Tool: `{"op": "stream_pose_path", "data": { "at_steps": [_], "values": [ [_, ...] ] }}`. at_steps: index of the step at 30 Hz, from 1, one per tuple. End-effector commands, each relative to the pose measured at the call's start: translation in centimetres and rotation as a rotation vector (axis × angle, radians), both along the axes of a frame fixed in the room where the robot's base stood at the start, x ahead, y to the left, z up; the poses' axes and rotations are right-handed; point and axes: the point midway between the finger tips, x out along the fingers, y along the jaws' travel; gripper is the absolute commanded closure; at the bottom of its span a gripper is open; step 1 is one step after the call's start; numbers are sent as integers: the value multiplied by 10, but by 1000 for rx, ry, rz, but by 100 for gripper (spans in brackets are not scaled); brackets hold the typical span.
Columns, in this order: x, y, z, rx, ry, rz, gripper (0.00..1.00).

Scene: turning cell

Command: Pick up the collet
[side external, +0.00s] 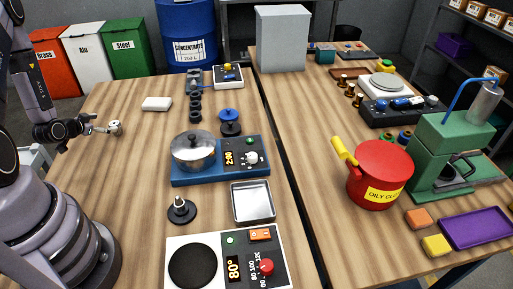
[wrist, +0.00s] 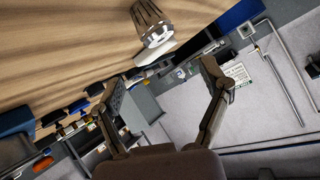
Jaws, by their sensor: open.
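The collet (wrist: 153,24) is a silver, tapered, slotted metal piece at the top of the wrist view, on the wood table (wrist: 60,40). In the side view a small silver piece (side external: 116,127), which looks like the same collet, sits near the table's left edge. My gripper (wrist: 162,78) is open, its two fingers apart with nothing held between them. In the wrist view the collet lies beyond the fingertips. In the side view my gripper (side external: 99,124) points right at the collet, close to it; whether they touch cannot be told.
A white block (side external: 157,104) lies behind. A blue unit with a pot (side external: 194,150), a dark cone on a round base (side external: 181,209) and a white hotplate (side external: 212,238) stand to the right and front. The wood around the collet is clear.

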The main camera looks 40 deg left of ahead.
Motion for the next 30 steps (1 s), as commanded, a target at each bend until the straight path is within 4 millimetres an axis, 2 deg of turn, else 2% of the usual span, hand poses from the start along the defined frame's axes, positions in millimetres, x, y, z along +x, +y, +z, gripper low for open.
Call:
{"op": "stream_pose_path", "data": {
  "at_steps": [1, 5, 11, 21, 30],
  "values": [
    [-8, 0, -10, -5, -17, 17, 23],
    [-14, 1, -19, 1, -48, 34, 23],
    [1, 8, -29, 5, -54, 32, 23],
    [40, 27, -51, 4, -53, 33, 23],
    [44, 29, -54, 1, -52, 36, 23]
  ]
}}
